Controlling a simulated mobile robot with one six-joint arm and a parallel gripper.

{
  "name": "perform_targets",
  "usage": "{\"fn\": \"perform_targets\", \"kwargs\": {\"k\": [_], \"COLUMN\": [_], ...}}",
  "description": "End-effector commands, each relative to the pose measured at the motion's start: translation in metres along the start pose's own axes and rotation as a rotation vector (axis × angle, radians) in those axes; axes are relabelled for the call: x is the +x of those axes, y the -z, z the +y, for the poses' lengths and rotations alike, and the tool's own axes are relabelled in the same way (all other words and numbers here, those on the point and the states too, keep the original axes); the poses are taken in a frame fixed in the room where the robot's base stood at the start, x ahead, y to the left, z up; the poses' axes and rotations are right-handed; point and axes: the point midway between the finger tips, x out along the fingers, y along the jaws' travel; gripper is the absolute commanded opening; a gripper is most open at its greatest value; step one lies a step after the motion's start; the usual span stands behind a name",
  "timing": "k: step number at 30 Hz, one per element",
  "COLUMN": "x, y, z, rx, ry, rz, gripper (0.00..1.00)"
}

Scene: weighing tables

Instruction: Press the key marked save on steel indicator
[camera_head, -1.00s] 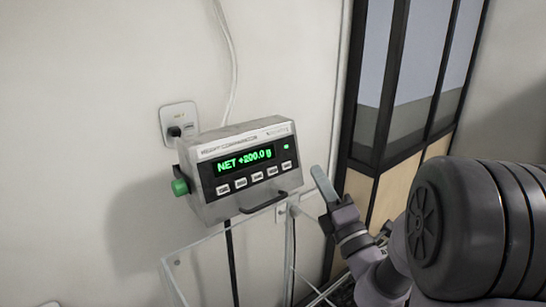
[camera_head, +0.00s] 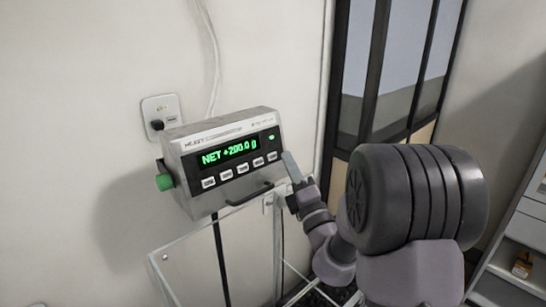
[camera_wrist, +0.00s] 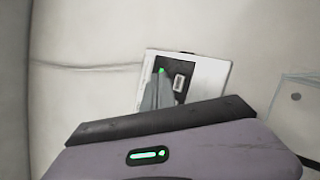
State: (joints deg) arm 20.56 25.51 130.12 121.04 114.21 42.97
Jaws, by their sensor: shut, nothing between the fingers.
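The steel indicator (camera_head: 222,158) is mounted at the wall, with a green display reading "NET +200.0 g" and a row of several pale keys under it. The key markings are too small to read for sure. My gripper (camera_head: 290,166) is shut and empty, its tips close to the right end of the key row in the head view; I cannot tell whether they touch. In the wrist view, the gripper fingers (camera_wrist: 158,92) hide most of the indicator front (camera_wrist: 208,78); one pale key (camera_wrist: 179,82) and a green light show beside them.
A green knob (camera_head: 164,182) is on the indicator's left side, and a handle (camera_head: 250,194) juts out below the keys. A wall socket (camera_head: 161,108) is behind. A clear-panelled stand (camera_head: 190,250) is below. Shelves (camera_head: 520,235) stand at the right.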

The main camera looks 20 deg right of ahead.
Motion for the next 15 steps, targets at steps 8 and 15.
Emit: {"fn": "perform_targets", "kwargs": {"k": [8,15], "x": [0.014,0.015], "y": [0.01,0.01], "z": [-0.009,-0.01], "rx": [0.0,0.0], "ry": [0.0,0.0], "rz": [-0.001,-0.001], "gripper": [0.0,0.0]}}
